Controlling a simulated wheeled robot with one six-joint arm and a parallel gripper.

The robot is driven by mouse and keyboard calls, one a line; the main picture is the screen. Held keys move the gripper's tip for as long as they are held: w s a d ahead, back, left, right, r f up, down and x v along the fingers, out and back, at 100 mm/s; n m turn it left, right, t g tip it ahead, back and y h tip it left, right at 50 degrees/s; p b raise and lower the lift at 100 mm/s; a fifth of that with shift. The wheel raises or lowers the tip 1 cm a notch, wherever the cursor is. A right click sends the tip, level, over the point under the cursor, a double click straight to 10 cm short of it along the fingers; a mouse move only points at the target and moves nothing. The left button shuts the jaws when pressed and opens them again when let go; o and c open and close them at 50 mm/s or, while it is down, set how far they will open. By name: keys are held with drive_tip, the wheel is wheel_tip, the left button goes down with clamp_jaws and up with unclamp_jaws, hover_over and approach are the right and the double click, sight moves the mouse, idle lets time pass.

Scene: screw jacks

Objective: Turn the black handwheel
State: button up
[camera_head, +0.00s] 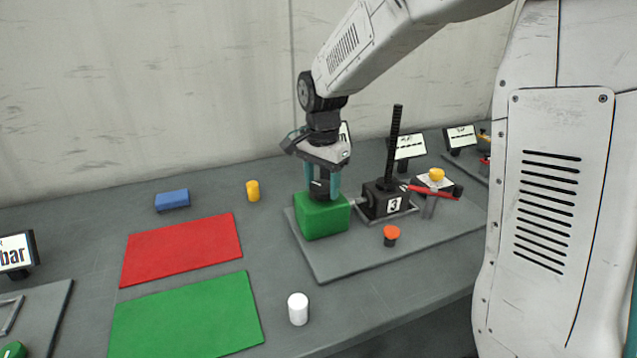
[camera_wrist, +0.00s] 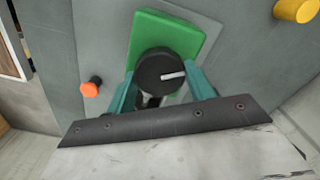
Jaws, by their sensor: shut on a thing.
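The black handwheel (camera_wrist: 156,73) is a round black knob with a pale line across its top, in the wrist view. It sits on top of a green block (camera_head: 321,218), also seen in the wrist view (camera_wrist: 165,33). My gripper (camera_head: 321,187) points down from above with its teal fingers on either side of the handwheel. In the wrist view the fingers (camera_wrist: 160,92) are shut on the handwheel. In the head view the handwheel is mostly hidden between the fingers.
The block stands on a grey plate (camera_head: 333,268) beside a black jack marked 3 (camera_head: 386,199) with a tall threaded screw. An orange-topped button (camera_head: 391,235) stands in front. A white cylinder (camera_head: 298,309), red mat (camera_head: 181,249), green mat (camera_head: 186,317), blue block (camera_head: 172,200) and yellow cylinder (camera_head: 253,190) lie leftward.

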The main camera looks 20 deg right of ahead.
sight(321, 186)
drive_tip(key=shift+s+a+f, duration=0.1)
drive_tip(key=o, duration=1)
drive_tip(key=shift+a, duration=0.1)
drive_tip(key=shift+c, duration=0.2)
drive_tip(key=shift+r, duration=0.35)
wheel_tip(321, 186, up, 7)
drive_tip(key=shift+r, duration=0.15)
